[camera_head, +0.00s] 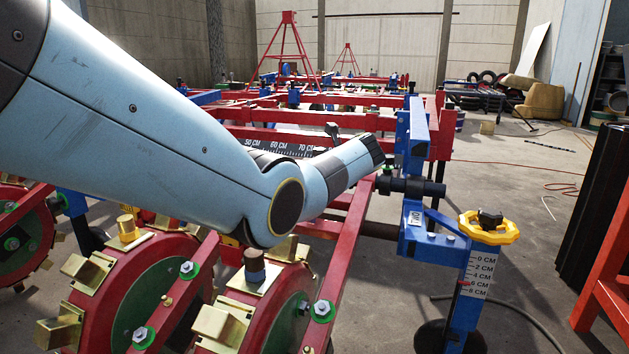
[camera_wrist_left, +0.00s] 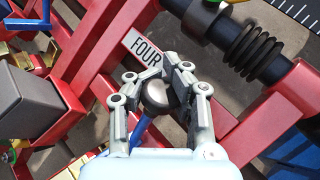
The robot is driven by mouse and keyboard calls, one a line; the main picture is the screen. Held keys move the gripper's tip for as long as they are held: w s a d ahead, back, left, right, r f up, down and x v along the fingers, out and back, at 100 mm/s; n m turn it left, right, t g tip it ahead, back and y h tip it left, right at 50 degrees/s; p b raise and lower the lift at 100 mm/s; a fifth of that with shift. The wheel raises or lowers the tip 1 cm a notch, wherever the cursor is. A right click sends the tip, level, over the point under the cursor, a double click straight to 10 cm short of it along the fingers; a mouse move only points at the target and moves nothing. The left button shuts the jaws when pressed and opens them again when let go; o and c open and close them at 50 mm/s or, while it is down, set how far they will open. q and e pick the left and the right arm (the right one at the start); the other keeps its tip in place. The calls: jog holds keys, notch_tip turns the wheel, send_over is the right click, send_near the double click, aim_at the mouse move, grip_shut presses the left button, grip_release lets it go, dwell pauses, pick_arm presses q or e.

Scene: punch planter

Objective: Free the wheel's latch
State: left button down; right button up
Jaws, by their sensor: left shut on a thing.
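In the left wrist view my left gripper (camera_wrist_left: 158,92) is shut on a round dark knob (camera_wrist_left: 156,97). A blue lever (camera_wrist_left: 141,128) runs down from the knob. The fingers hide part of the knob. A white plate (camera_wrist_left: 141,47) reading FOUR sits on the red frame just beyond the fingers. In the head view my left arm crosses from the left, and its gripper and the knob cannot be made out there. Red punch wheels (camera_head: 143,295) with brass punches stand at the lower left, partly behind my arm. My right gripper is not in view.
Red frame bars (camera_head: 345,262) surround the work area. A blue post (camera_head: 417,135) stands right of my arm. A yellow handwheel (camera_head: 488,228) sits over a centimetre scale (camera_head: 476,275). A black spring (camera_wrist_left: 252,50) lies near the gripper. Concrete floor (camera_head: 535,215) is open at right.

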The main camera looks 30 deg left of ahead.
pick_arm(q)
jog(key=shift+w+d+r, duration=0.2)
jog(key=shift+w+d, duration=0.15)
jog(key=shift+d, duration=0.2)
dwell(0.4)
jog(key=c, duration=1)
grip_release()
jog(key=shift+w+d, duration=0.1)
jog(key=shift+d, duration=0.25)
jog(key=shift+o, duration=0.2)
jog(key=shift+f, duration=0.1)
jog(key=shift+a, duration=0.2)
jog(key=shift+s, duration=0.25)
jog(key=v, duration=1.1)
jog(key=shift+s+d, duration=0.2)
jog(key=shift+d, duration=0.1)
